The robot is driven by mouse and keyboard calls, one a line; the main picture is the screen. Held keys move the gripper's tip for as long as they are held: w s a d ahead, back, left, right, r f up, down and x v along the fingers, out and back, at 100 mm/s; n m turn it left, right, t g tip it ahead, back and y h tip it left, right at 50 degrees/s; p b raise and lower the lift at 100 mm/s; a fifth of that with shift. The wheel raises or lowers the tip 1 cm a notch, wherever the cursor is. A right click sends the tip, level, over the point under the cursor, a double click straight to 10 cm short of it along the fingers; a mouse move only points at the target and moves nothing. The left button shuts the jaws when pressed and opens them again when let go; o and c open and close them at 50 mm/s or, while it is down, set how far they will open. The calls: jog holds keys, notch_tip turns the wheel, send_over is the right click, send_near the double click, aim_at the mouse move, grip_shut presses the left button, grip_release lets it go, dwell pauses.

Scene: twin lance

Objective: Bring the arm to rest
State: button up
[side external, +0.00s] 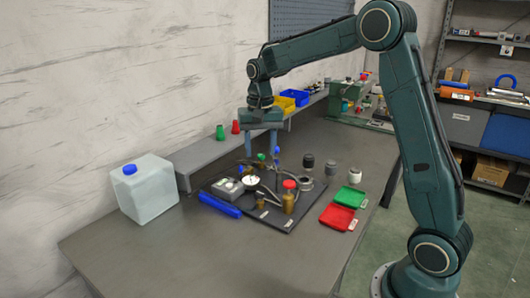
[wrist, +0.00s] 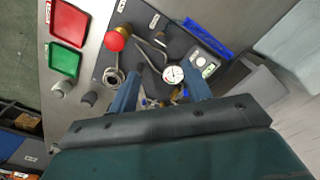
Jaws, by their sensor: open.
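My gripper (side external: 262,143) hangs from the teal arm above the dark board (side external: 272,217) on the grey bench (side external: 165,250). Its two blue-grey fingers point down and are spread apart, with nothing held between them. In the wrist view my gripper (wrist: 162,92) shows its fingers on either side of a white dial gauge (wrist: 174,74). The board carries the gauge, bent metal tubing and a brass part with a red top (side external: 289,190). Whether a fingertip touches any fitting cannot be told.
Red (side external: 338,217) and green (side external: 350,198) trays lie right of the board. A raised shelf (side external: 205,153) runs along the wall. The bench front is clear.

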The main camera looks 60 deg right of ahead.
jog(key=s+a+r+n+t, duration=0.1)
jog(key=s+a+r+n, duration=0.1)
jog(key=s+a+r, duration=0.35)
jog(key=s+a+r+n+t, duration=0.2)
jog(key=s+r, duration=0.1)
jog(key=s, duration=0.5)
jog(key=s+a+f+n+t, duration=0.1)
jog(key=s+n, duration=0.1)
jog(key=s, duration=0.5)
jog(key=s+a+n+t, duration=0.1)
jog(key=s+a+n, duration=0.1)
jog(key=s, duration=0.4)
jog(key=shift+s+a+f+n+t, duration=0.3)
jog(key=shift+s+f+n, duration=0.05)
jog(key=shift+n, duration=0.15)
